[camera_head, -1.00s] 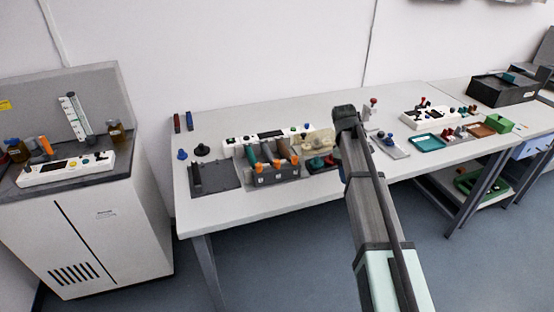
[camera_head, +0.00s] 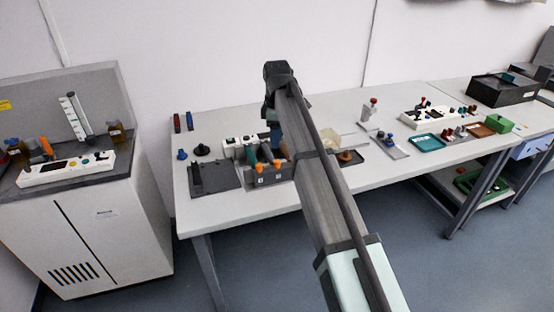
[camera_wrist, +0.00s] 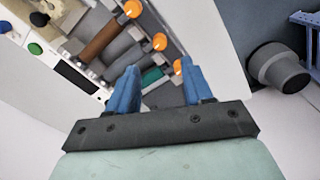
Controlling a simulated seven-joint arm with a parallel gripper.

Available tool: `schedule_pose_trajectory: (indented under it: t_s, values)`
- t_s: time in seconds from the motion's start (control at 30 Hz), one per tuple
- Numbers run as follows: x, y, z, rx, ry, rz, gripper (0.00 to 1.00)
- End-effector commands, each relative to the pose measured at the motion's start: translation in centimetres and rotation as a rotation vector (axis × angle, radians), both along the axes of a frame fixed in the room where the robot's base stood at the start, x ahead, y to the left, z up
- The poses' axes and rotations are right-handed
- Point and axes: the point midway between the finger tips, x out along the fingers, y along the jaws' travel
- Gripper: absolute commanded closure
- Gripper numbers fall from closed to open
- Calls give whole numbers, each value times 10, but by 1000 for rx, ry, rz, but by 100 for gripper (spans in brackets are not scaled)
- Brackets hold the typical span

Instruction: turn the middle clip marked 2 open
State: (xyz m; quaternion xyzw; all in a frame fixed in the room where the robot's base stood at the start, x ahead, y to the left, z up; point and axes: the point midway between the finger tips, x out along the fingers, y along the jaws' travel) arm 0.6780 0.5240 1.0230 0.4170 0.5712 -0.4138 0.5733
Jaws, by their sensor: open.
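The black holder (camera_head: 270,180) carries a row of orange clips at the ends of coloured rollers. The middle clip (camera_head: 277,164) shows in the head view, with the left clip (camera_head: 258,168) beside it; my arm hides the right one. In the wrist view the middle orange clip (camera_wrist: 160,41) lies just beyond my fingertips, between two other orange clips (camera_wrist: 133,8) (camera_wrist: 178,65). The number marks cannot be read. My gripper (camera_wrist: 159,66) is open, its blue fingers apart with nothing held, above the rollers. In the head view its blue part (camera_head: 275,130) is partly hidden behind my arm.
A brown roller (camera_wrist: 103,35) and a teal roller (camera_wrist: 152,76) lie either side of a grey one. A white panel with buttons (camera_wrist: 72,72) stands beside the rollers. A dark grey round knob (camera_wrist: 279,67) shows at the right. The table's front left (camera_head: 215,205) is clear.

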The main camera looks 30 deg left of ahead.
Motion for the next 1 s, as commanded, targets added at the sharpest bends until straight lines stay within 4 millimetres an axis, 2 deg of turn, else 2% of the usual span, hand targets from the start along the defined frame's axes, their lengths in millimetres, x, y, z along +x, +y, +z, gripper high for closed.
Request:
schedule_pose_trajectory:
  t_s: [0.03, 0.3, 0.5, 0.7, 1.0]
  values:
    - [-1, -1, -11, -2, 2, -1, 49]
    - [0, -1, -58, -2, 2, -1, 49]
    - [0, -1, -83, -1, 1, -2, 49]
    - [1, 0, -95, 0, -1, -2, 49]
    - [1, 0, -97, 0, -1, -2, 49]
